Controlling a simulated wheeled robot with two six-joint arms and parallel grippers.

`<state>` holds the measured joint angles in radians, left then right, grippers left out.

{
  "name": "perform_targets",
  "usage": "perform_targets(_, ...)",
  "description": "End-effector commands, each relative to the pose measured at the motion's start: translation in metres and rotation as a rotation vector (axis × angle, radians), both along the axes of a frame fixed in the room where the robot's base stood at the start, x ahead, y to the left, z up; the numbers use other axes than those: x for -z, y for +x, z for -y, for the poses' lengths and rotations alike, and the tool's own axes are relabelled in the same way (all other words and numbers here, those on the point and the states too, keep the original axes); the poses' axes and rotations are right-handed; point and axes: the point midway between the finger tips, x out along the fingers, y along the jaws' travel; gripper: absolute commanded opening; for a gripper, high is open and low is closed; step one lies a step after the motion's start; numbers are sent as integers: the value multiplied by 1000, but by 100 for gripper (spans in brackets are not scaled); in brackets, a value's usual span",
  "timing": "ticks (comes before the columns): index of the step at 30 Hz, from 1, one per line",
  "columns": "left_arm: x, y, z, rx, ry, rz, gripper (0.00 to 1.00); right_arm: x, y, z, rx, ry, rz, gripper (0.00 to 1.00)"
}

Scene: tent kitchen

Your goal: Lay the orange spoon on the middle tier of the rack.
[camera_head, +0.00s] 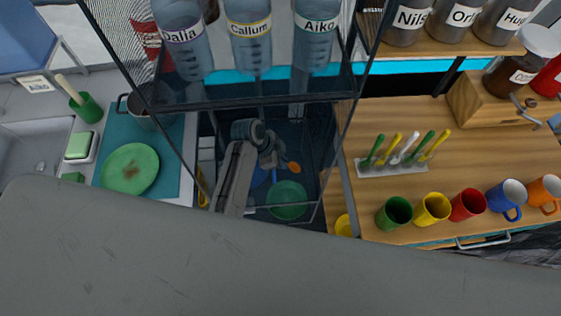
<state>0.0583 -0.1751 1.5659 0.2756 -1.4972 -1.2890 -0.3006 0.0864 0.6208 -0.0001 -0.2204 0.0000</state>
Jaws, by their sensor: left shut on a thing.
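The orange spoon (293,167) shows as a small orange piece at the right side of my left gripper (277,160). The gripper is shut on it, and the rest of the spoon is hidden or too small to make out. The rack (345,110) is a dark frame with mesh sides. Its upper tier (260,101) carries bottles and lies nearer the camera. My left gripper appears within the rack's outline, below the bottle tier. I cannot tell whether the spoon touches any tier. My right gripper is not in view.
Labelled bottles (250,35) stand on the upper tier. A green bowl (287,205) lies low in the rack's outline. A wooden counter (450,190) at right holds coloured mugs (433,208) and a holder of upright spoons (392,169). A green plate (129,170) lies at left.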

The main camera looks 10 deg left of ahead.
Motion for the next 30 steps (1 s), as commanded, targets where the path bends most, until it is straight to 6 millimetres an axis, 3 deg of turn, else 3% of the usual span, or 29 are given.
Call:
perform_targets(6,25,0,0,0,2,-2,0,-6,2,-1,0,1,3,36)
perform_targets(17,30,0,0,-1,1,0,0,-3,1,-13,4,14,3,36)
perform_targets(18,30,0,0,-1,1,0,15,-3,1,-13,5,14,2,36)
perform_targets(21,29,0,0,-1,1,0,32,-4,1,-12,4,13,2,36)
perform_targets(30,27,0,0,-1,1,0,32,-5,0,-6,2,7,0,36)
